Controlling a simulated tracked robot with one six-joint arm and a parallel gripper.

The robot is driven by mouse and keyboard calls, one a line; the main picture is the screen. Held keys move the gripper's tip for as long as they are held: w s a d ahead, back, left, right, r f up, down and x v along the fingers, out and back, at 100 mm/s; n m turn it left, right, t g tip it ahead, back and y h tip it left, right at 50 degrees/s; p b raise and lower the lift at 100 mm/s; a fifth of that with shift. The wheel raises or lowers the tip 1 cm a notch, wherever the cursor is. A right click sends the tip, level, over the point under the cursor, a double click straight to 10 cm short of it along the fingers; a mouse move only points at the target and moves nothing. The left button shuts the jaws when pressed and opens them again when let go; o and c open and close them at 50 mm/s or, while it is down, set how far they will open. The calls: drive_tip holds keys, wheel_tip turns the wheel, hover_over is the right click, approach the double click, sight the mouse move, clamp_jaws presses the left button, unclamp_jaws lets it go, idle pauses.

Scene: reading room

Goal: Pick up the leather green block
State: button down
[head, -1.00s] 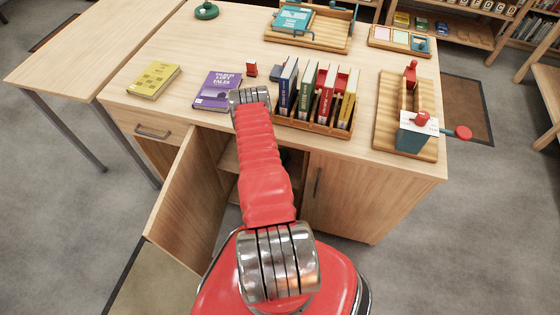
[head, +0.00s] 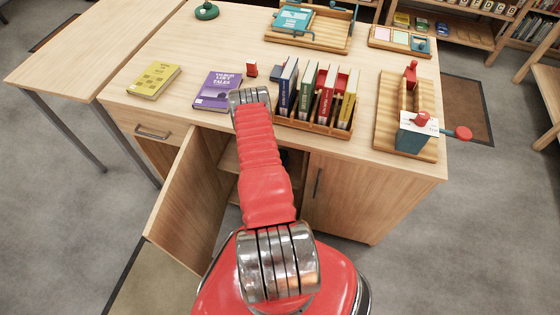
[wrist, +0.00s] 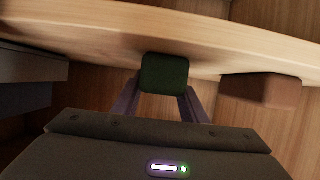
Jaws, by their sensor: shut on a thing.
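In the wrist view a dark green block (wrist: 165,73) sits between the two fingers of my gripper (wrist: 160,92). My gripper is shut on it. The block is in front of a pale wooden board edge; I cannot tell whether it touches the board. In the head view my arm reaches down toward the open cabinet front, and the gripper and the green block are hidden there.
A brown block (wrist: 262,89) lies close to the right of the gripper. Dark grey shapes (wrist: 30,68) are at the left. The cabinet door (head: 178,195) stands open left of my arm. Books and a book rack (head: 318,122) stand on the desk above.

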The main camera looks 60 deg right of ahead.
drive_tip(key=shift+r, duration=0.2)
drive_tip(key=shift+r, duration=4.85)
